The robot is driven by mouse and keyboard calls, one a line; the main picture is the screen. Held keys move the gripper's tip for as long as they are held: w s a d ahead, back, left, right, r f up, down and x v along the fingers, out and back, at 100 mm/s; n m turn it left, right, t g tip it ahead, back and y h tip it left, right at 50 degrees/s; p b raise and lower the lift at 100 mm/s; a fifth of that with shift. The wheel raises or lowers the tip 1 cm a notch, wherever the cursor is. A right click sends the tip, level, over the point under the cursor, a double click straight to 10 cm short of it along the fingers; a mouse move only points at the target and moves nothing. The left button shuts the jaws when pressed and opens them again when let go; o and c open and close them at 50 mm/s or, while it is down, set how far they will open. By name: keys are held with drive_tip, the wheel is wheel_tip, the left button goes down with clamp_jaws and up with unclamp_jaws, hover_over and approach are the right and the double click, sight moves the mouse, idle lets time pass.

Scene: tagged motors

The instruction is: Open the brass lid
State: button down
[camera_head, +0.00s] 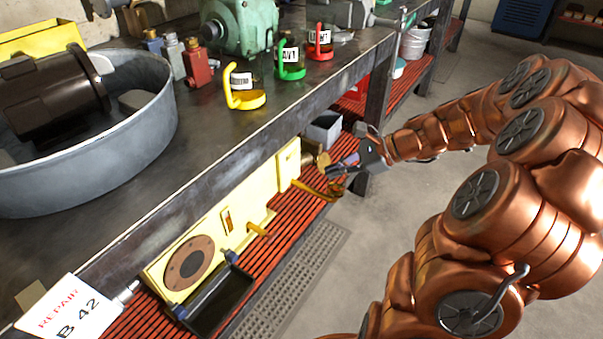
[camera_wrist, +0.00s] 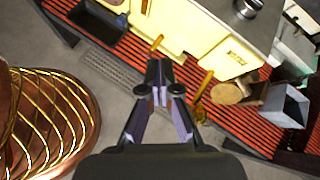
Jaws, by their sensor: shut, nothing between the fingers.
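A round, brass-coloured disc (camera_head: 323,159), which looks like the brass lid, sits at the right end of a cream-yellow machine (camera_head: 215,223) on the lower shelf. In the wrist view the disc (camera_wrist: 227,94) lies right of my fingers, beside a yellow lever (camera_wrist: 206,82). That lever (camera_head: 309,188) reaches out from the machine towards a small brass-coloured piece (camera_head: 335,190). My gripper (camera_head: 331,172) is in front of the machine's right end, near the disc and above the lever. In the wrist view my gripper (camera_wrist: 160,100) is shut and empty, apart from the disc. Whether the disc is open cannot be told.
A grey open box (camera_head: 323,131) stands beyond the disc on the red slatted shelf (camera_head: 277,232). A black tray (camera_head: 214,300) sits at the machine's near end. The workbench (camera_head: 190,170) overhangs the shelf. Grey floor (camera_head: 400,211) lies clear in front.

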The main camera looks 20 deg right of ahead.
drive_tip(key=s+a+r+n+g+p, duration=0.2)
drive_tip(key=s+a+r+n+p, duration=0.1)
drive_tip(key=a, duration=0.3)
drive_tip(key=s+a+r+n+g+h+p, duration=0.1)
drive_tip(key=s+a+r+n+g+p, duration=0.1)
drive_tip(key=a, duration=0.4)
wheel_tip(320, 180, up, 2)
drive_tip(key=s+n+p, duration=0.1)
drive_tip(key=n, duration=0.1)
drive_tip(key=shift+s+r+n+g, duration=0.15)
drive_tip(key=shift+s+n+g, duration=0.15)
drive_tip(key=shift+g, duration=0.1)
drive_tip(key=s+a+f+n+g+h, duration=0.1)
drive_tip(key=s+a+n+g, duration=0.15)
drive_tip(key=s, duration=0.25)
drive_tip(key=s+a+n+g+h, duration=0.1)
drive_tip(key=s+a+n+h, duration=0.15)
drive_tip(key=s+n, duration=0.2)
drive_tip(key=s+d+f+n+h, duration=0.1)
drive_tip(key=s+d+n+h, duration=0.25)
drive_tip(key=s+n, duration=0.55)
wheel_tip(320, 180, up, 19)
drive_tip(key=s+a+m+p, duration=0.1)
drive_tip(key=m+p, duration=0.1)
drive_tip(key=p, duration=1.5)
drive_tip(key=shift+h+p, duration=0.35)
drive_tip(key=shift+h, duration=0.05)
